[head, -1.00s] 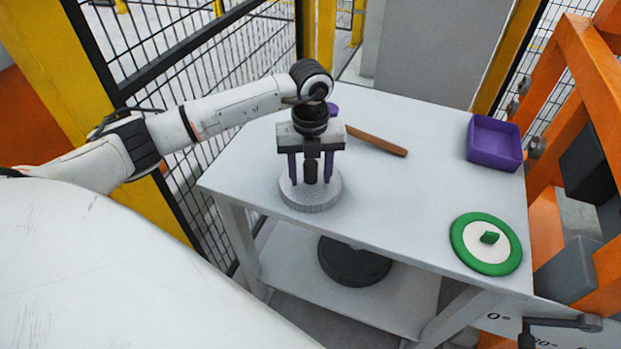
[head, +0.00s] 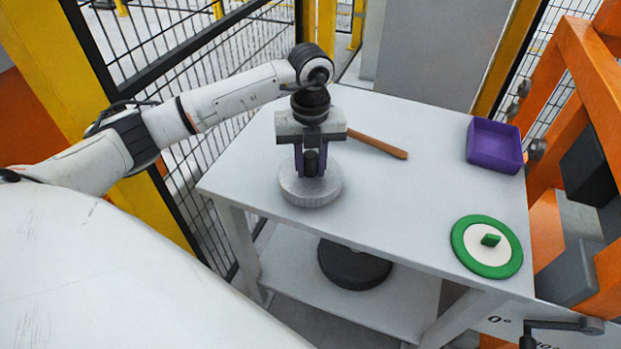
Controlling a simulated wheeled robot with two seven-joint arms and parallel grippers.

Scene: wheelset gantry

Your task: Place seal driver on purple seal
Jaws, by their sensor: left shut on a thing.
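My left gripper (head: 311,166) points down over the table and is shut on the upright dark handle of a round grey disc (head: 310,192), which looks like the seal driver. I cannot tell whether the disc rests on the table or hangs just above it. No purple seal is plainly visible. My right gripper is not in view.
The grey table (head: 410,200) is clear between the grey disc and the green-rimmed disc. A wooden handle (head: 380,147) lies behind my gripper, its left end hidden. A purple tray (head: 494,158) stands at the back right. A dark round part (head: 352,268) sits on the lower shelf.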

